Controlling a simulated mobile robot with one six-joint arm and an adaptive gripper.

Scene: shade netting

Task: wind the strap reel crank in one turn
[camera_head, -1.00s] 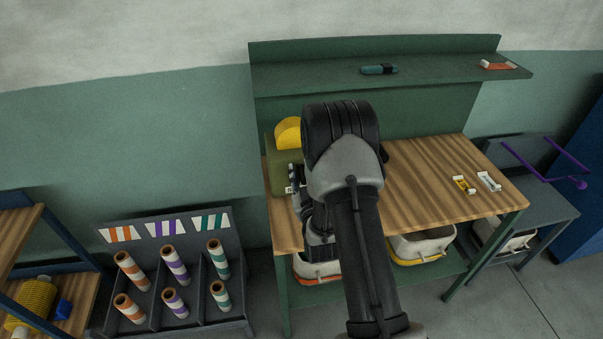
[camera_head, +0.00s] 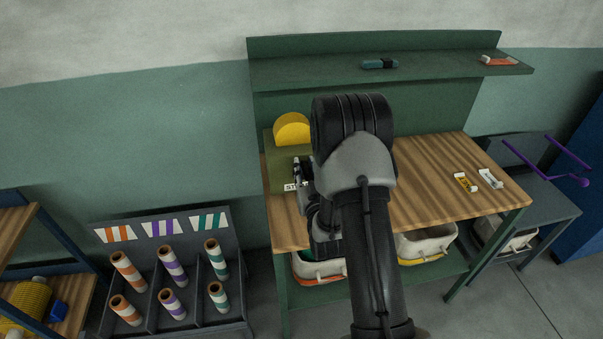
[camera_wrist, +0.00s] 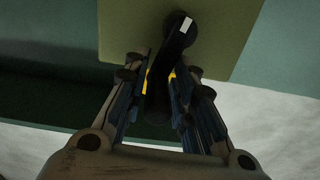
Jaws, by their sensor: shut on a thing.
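The strap reel has an olive-green housing (camera_head: 279,150) with a yellow drum (camera_head: 291,128) on top, at the left end of the workbench. In the wrist view its housing plate (camera_wrist: 225,30) fills the top. The black crank (camera_wrist: 172,55) runs from a hub with a white mark down and slightly left to its handle. My gripper (camera_wrist: 158,78) is shut on the crank handle, one finger on each side. In the head view my gripper (camera_head: 300,172) is at the housing's front, and my arm hides most of the crank.
A green shelf (camera_head: 430,75) runs above. Bins (camera_head: 425,243) sit below. A rack of striped rolls (camera_head: 172,270) stands left.

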